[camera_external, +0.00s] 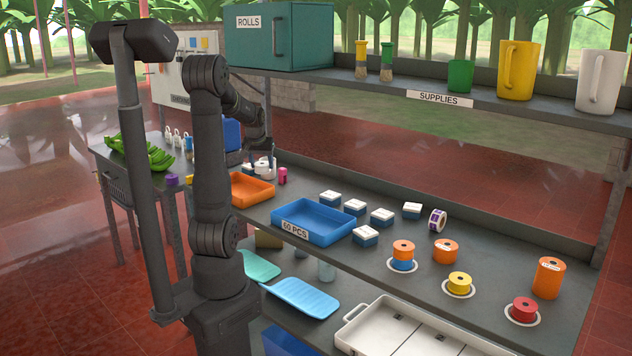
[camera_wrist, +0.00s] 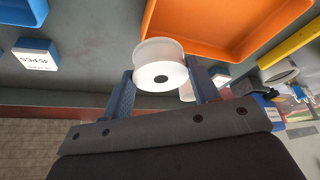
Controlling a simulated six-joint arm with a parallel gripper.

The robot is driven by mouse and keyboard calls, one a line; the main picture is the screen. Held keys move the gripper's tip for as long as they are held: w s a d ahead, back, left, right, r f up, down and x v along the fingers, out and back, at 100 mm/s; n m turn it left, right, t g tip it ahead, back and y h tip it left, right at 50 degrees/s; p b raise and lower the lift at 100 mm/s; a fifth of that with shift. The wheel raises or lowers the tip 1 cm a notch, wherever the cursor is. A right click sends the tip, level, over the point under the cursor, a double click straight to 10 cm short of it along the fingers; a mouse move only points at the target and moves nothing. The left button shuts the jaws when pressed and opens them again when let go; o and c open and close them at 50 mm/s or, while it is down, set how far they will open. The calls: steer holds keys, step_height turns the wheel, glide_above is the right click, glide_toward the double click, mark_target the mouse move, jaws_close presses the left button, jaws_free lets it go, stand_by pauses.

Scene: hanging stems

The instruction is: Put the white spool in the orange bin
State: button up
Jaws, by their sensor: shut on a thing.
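The white spool (camera_wrist: 159,54) sits between the two fingers of my gripper (camera_wrist: 163,84) in the wrist view, its round face with a dark centre hole toward the camera. My gripper is shut on it. In the external view my gripper (camera_external: 259,158) is at the back left of the bench, just behind the orange bin (camera_external: 251,190); white spools there are small and partly hidden by the fingers. The orange bin also shows in the wrist view (camera_wrist: 228,22), beside the held spool. The visible part of its floor is bare.
A pink spool (camera_external: 282,176) stands right of my gripper. A blue bin (camera_external: 312,221) and several small labelled boxes (camera_external: 330,197) lie farther right. Another pale object (camera_wrist: 187,91) is close by the held spool. The supply shelf (camera_external: 440,99) runs above the bench.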

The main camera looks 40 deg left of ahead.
steer(key=s+a+f, duration=0.1)
steer(key=a+f, duration=0.1)
steer(key=a, duration=0.2)
steer(key=s+a+f, duration=0.1)
steer(key=a+f, duration=0.1)
steer(key=a, duration=0.1)
steer(key=s+a+f, duration=0.1)
steer(key=a+f, duration=0.2)
steer(key=a, duration=0.1)
steer(key=shift+a+f, duration=0.1)
steer(key=shift+a, duration=0.2)
steer(key=shift+f, duration=1.95)
steer(key=shift+f, duration=0.1)
steer(key=o, duration=1)
steer(key=v, duration=1.2)
